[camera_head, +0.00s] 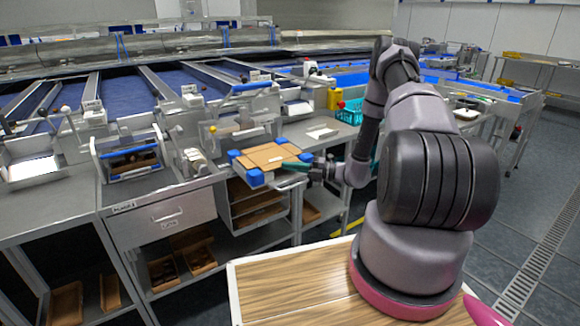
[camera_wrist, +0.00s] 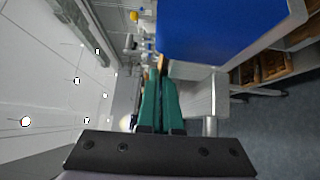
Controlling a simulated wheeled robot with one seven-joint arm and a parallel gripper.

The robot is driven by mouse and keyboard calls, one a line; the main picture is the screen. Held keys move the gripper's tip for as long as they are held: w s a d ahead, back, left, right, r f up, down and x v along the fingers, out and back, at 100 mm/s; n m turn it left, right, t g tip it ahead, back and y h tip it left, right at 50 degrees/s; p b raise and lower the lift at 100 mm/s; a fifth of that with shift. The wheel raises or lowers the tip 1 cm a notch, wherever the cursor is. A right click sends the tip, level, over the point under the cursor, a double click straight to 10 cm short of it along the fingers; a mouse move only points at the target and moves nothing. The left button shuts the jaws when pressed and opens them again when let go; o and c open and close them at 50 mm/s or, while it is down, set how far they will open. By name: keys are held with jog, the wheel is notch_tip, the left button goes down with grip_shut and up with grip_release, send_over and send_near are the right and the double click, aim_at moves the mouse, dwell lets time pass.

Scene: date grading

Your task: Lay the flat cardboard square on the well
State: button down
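The flat cardboard square (camera_head: 262,158) is tan and lies roughly level at the front edge of the counter, among blue corner blocks (camera_head: 255,177). Those blocks seem to mark the well; its inside is hidden under the cardboard. My gripper (camera_head: 288,166) comes in from the right, its green fingers at the cardboard's right front edge. In the wrist view the fingers (camera_wrist: 158,80) are almost together, with a sliver of brown at their tips. They look shut on the cardboard's edge. I cannot tell whether the cardboard rests on the blocks or hangs just above.
A blue surface (camera_wrist: 225,30) fills the upper right of the wrist view, close to the fingers. A metal bin (camera_head: 130,155) stands left on the counter. Shelves with brown trays (camera_head: 195,255) are below.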

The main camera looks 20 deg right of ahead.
jog(key=c, duration=1)
grip_release()
jog(key=shift+s+f, duration=0.1)
jog(key=shift+f, duration=0.55)
jog(key=s+d, duration=0.2)
jog(key=s, duration=0.5)
jog(key=shift+s+d, duration=0.25)
dwell(1.3)
dwell(0.7)
